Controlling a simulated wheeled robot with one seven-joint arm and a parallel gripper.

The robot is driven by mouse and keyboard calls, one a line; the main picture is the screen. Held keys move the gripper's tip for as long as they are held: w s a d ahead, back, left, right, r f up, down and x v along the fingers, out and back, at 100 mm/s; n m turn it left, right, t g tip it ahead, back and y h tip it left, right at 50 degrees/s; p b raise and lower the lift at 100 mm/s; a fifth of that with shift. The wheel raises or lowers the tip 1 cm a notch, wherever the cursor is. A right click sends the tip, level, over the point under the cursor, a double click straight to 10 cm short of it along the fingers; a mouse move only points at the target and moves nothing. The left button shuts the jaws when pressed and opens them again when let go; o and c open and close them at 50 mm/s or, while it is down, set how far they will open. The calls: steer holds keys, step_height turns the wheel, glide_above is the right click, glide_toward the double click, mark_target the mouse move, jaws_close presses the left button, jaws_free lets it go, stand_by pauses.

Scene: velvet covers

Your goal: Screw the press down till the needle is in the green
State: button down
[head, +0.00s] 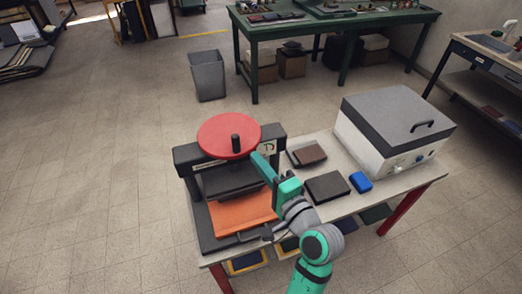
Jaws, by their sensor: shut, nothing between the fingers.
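The press (187,156) stands at the left end of the table. It has a black frame and a red handwheel (222,133) on top with an upright black knob (236,144). A pale gauge (268,147) sits at the right of the crossbar, just behind my gripper. Its needle and any green zone are too small to read. A dark platen (228,179) is below the wheel, over an orange sheet (240,212) on the press bed. My gripper (257,160) is shut and empty, just right of and below the wheel's edge. I cannot tell whether it touches the press.
Brown and dark books or covers (327,187) and a blue block (361,182) lie on the table (408,183) right of the press. A white box with a grey lid (395,130) stands at the right end. Open floor surrounds the table; a grey bin (208,76) stands behind.

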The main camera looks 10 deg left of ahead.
steer(key=s, duration=0.4)
steer(key=w+a+f+n+g+h, duration=0.2)
steer(key=w+a+f+n+h, duration=0.2)
steer(key=a+f+n+h, duration=0.6)
steer(key=s+a+r+n+t+h, duration=0.55)
steer(key=s+r+n, duration=0.4)
steer(key=n, duration=0.55)
steer(key=d+x, duration=0.2)
steer(key=x, duration=1)
steer(key=shift+s+d+f+g, duration=0.2)
steer(key=shift+d+f+g, duration=0.05)
steer(key=shift+f+g, duration=0.15)
